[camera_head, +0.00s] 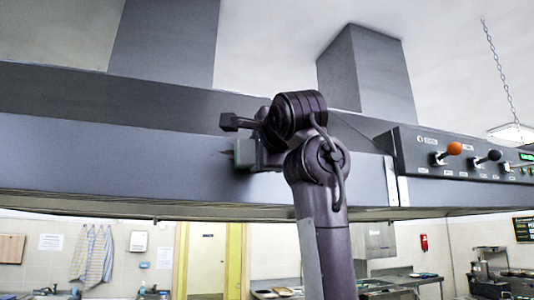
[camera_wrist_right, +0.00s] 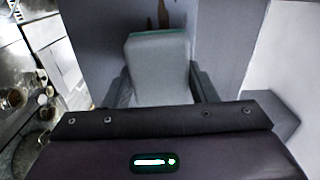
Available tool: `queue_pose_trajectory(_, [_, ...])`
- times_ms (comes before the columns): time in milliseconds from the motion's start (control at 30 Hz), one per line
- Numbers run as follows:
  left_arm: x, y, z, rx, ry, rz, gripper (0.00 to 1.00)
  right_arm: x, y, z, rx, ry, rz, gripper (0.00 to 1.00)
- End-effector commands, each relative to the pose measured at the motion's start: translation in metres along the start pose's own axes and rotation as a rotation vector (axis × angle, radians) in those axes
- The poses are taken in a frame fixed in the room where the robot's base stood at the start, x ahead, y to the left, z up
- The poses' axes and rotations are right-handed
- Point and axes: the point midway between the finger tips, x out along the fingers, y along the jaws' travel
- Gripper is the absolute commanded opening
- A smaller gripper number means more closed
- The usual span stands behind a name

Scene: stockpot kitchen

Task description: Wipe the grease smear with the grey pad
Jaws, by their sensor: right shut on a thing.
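My right gripper (camera_head: 240,138) is raised in front of the grey hood's front face. It is shut on the grey pad (camera_wrist_right: 158,70), a pale block with a teal-green edge at its far end; the fingers sit on both sides of it. The pad also shows in the head view (camera_head: 244,153), close to the hood face. Brown streaks of the grease smear (camera_wrist_right: 163,14) show just beyond the pad's far end in the right wrist view. The pad may hide part of the smear, and I cannot tell whether they touch. My left gripper is not in view.
The long hood (camera_head: 90,150) spans the view, with ducts (camera_head: 367,75) rising above it. A control panel (camera_head: 470,157) with an orange knob and a dark knob projects at the right. A chain (camera_head: 500,75) hangs at the upper right. Counters and sinks lie below.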

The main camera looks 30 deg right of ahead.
Motion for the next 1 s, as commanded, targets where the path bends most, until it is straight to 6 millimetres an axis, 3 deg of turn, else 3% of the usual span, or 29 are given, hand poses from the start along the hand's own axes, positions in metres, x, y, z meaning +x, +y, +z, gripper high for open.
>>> queue_pose_trajectory(1000, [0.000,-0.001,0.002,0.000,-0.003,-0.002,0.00,0.003,-0.003,0.060,-0.002,-0.001,0.001,0.34])
